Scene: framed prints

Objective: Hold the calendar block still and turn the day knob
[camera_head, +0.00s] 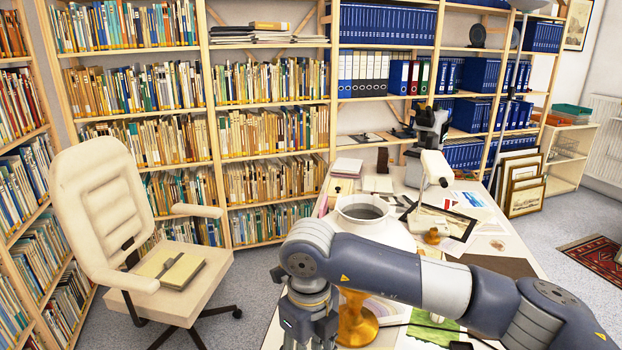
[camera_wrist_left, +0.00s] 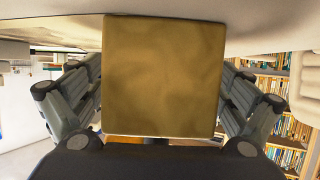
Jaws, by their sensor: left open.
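A plain tan-brown square block (camera_wrist_left: 163,75) fills the middle of the left wrist view. It may be the calendar block, but no day marks or knob show on this face. The fingers of my left gripper (camera_wrist_left: 160,88) stand apart on either side of it; I cannot tell whether they touch it. My left gripper does not show in the head view. My right arm comes in from the right in the head view, and its gripper (camera_head: 310,322) points down over the near part of the table, with the fingertips cut off by the lower edge. I cannot make out the day knob.
A large white pot (camera_head: 398,230) stands behind my right arm, and a brass stand (camera_head: 357,326) is beside the right gripper. A microscope (camera_head: 431,135), a white lamp-like device (camera_head: 436,170) and papers crowd the table. A cream chair (camera_head: 110,215) stands to the left.

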